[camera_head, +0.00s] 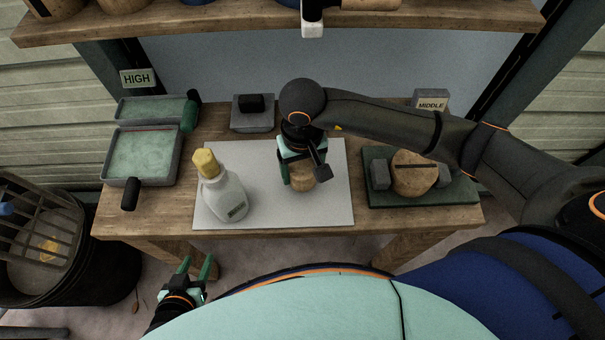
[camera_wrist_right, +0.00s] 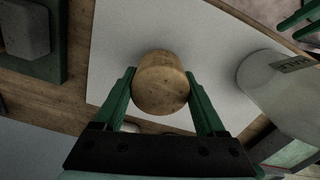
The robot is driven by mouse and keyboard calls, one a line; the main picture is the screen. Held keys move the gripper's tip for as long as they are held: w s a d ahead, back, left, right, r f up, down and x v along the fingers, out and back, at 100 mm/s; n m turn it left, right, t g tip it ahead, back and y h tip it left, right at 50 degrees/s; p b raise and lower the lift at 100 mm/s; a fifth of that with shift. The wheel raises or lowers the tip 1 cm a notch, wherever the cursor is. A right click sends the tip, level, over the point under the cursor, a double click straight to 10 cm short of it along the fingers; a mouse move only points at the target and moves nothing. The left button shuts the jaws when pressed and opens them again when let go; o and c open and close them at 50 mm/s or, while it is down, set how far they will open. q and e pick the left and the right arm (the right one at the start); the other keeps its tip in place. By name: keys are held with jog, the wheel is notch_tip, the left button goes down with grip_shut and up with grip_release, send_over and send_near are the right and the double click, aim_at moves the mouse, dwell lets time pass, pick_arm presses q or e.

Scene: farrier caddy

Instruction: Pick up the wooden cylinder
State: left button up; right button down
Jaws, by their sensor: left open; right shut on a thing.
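The wooden cylinder (camera_head: 302,181) is on or just above the white mat (camera_head: 335,205) on the workbench; I cannot tell whether it touches the mat. My right gripper (camera_head: 302,172) comes down over it from above. In the right wrist view the round, light-brown cylinder (camera_wrist_right: 160,84) sits between the green fingers of the right gripper (camera_wrist_right: 160,95), which are shut on it. In the head view the gripper hides the cylinder's upper part. My left gripper (camera_head: 197,268) is open and empty, below the bench's front edge.
A white bottle with a yellow cap (camera_head: 223,190) stands left of the right gripper. A green board (camera_head: 440,193) with a round wooden piece (camera_head: 414,172) lies right. A shelf (camera_head: 200,17) hangs above.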

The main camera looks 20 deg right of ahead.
jog(key=s+a+r+b, duration=0.2)
jog(key=s+a+r, duration=0.7)
jog(key=a+r, duration=0.1)
jog(key=shift+s+a+r, duration=0.2)
jog(key=shift+s, duration=0.05)
jog(key=c, duration=0.5)
grip_release()
jog(key=shift+c, duration=0.2)
grip_shut()
